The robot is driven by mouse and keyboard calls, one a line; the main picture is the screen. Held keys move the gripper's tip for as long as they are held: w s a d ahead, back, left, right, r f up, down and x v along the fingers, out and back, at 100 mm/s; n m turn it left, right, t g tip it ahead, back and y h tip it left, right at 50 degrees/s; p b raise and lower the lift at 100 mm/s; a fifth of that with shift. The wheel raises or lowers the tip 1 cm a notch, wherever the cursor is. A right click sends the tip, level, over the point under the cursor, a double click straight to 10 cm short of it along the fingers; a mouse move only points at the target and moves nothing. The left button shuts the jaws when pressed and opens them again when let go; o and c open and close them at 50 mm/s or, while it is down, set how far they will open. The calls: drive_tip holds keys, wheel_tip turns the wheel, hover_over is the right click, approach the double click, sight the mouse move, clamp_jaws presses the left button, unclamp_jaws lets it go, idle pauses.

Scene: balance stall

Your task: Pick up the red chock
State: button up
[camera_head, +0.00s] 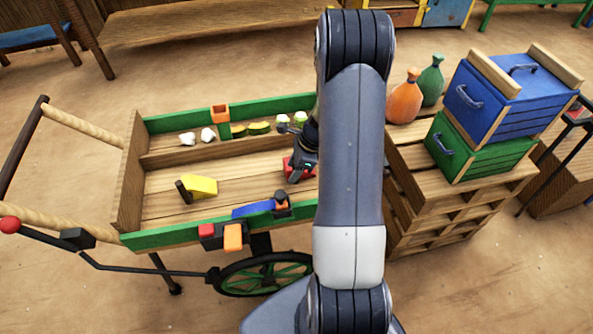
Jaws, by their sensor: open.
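The red chock (289,167) lies on the wooden bed of the cart (165,209), towards its right end. My gripper (298,174) is at the red chock, pointing down, and covers part of it. The jaws are open. I cannot tell from this view whether the fingers are on both sides of the chock or touch it. My arm hides the cart's right end.
A yellow chock (203,186) and a blue chock (252,210) lie on the same bed. Red (207,231) and orange (233,237) blocks sit at the near green side. Crates (500,100) and sacks (404,100) stand on pallets to the right.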

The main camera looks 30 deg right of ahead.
drive_tip(key=shift+c, duration=0.2)
clamp_jaws()
drive_tip(key=shift+r, duration=0.1)
idle(1.1)
